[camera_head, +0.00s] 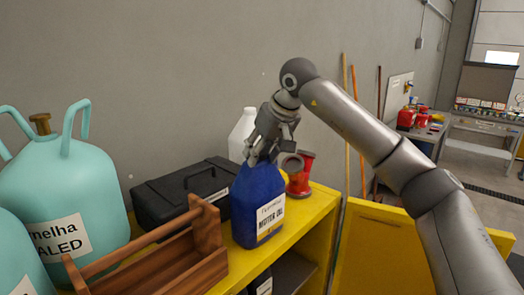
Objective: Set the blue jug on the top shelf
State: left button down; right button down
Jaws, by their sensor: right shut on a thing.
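The blue jug (257,207), with a white "MOTOR OIL" label, is upright on or just above the top of the yellow shelf (301,231). I cannot tell whether its base touches the surface. My right gripper (262,158) is at the jug's top and shut on it, hiding the cap and handle. My right arm reaches in from the right. My left gripper is not in view.
A wooden tool carrier (160,257) and a black case (180,189) are left of the jug. A white jug (238,136) and a red object (299,178) stand behind it. Large turquoise tanks (70,185) fill the left. A yellow door (385,250) stands right.

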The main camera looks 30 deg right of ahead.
jog(key=c, duration=1.1)
grip_release()
jog(key=o, duration=0.3)
jog(key=shift+s, duration=0.15)
